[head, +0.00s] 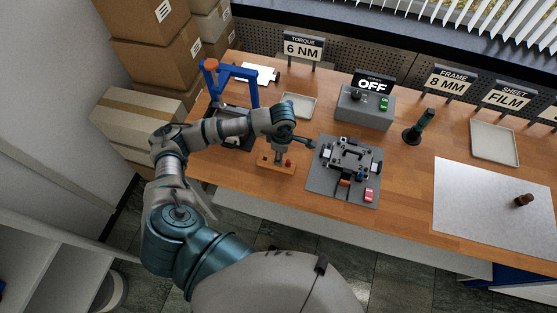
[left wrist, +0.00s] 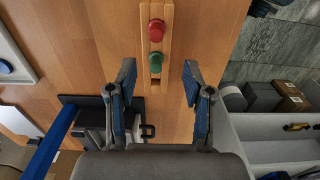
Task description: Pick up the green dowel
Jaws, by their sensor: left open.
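The green dowel (left wrist: 155,62) stands in a slotted wooden holder (left wrist: 168,12) in the left wrist view, beside a red dowel (left wrist: 156,29). My left gripper (left wrist: 158,72) is open, with one finger on each side of the holder's green-dowel end and nothing between the fingers touching it visibly. In the head view the holder (head: 264,162) lies at the front of the bench under my left gripper (head: 279,158), which hides the green dowel there. The red dowel (head: 289,162) shows just right of the gripper. My right gripper is not in view.
Right of the holder is a grey fixture plate (head: 325,188) with a red button. A blue press (head: 236,72) stands behind my arm at left. A grey control box (head: 365,108), a dark upright tool (head: 420,127) and trays (head: 494,143) stand farther back and right.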

